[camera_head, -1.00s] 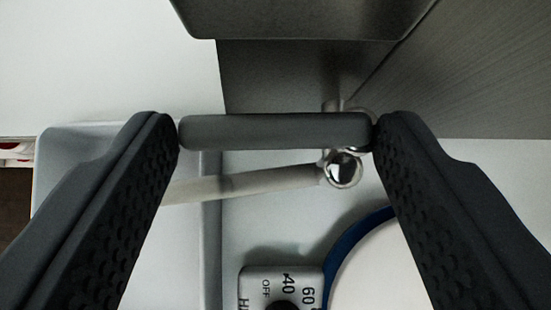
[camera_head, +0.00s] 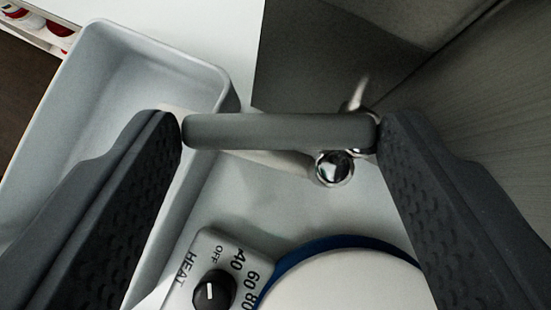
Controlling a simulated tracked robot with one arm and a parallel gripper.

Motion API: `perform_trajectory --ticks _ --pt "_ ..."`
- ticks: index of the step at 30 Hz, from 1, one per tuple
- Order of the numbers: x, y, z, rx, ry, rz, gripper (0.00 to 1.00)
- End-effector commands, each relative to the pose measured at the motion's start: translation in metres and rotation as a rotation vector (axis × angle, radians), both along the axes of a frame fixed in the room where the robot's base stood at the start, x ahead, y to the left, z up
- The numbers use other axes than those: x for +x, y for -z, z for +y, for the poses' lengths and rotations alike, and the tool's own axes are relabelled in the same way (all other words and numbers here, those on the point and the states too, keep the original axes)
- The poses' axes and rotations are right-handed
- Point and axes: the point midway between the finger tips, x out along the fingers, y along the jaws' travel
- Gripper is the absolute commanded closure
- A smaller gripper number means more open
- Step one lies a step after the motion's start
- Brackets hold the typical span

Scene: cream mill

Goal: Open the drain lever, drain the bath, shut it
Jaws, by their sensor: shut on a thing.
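My gripper (camera_head: 281,132) has its two dark fingers at the ends of a grey bar-shaped lever (camera_head: 270,131), and is shut on it. The lever lies level across the view, in front of a shiny metal tap fitting (camera_head: 335,168). A pale spout (camera_head: 275,161) runs left from the fitting and is partly hidden behind the lever. The fitting joins the grey metal wall of the bath (camera_head: 320,60) at the upper right. The bath's inside is out of view. I see no clear stream of liquid.
A pale rectangular tray (camera_head: 75,95) stands at the left, partly behind the left finger. A heat control with a black knob (camera_head: 213,290) and a round white plate with a blue rim (camera_head: 345,285) sit below. Red and white items (camera_head: 40,25) lie at the upper left.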

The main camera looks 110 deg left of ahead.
Motion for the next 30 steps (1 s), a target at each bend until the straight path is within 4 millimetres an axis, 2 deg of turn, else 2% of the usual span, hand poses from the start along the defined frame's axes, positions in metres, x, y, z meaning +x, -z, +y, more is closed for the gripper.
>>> perform_trajectory --ticks 15,30 --pt "0.008 0.0 0.0 0.011 -0.302 -0.005 0.63" --pt "0.016 -0.008 -0.001 0.012 -0.471 -0.015 0.63"
